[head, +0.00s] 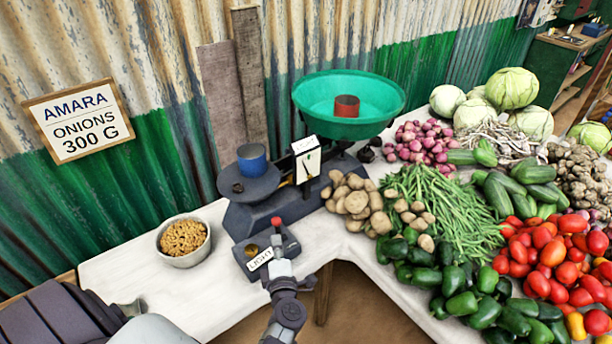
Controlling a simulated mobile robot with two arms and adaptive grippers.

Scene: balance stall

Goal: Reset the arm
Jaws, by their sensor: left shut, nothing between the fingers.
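A small dark box (254,266) with a white label, a brass knob and a red-tipped upright lever (277,224) sits on the white counter in front of the scale. My left gripper (279,258) is shut and empty, over the front right part of the box by the lever's foot; whether it touches is unclear. The balance (262,215) has a white indicator (306,160). A blue cylinder (252,160) stands on its dark left plate. My right gripper is not in view.
A bowl of yellowish-brown pieces (184,257) stands left on the counter (140,275). Potatoes (355,200), green beans (445,205), peppers and tomatoes crowd the right side. A sign (80,120) reading "AMARA ONIONS 300 G" hangs on the corrugated wall.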

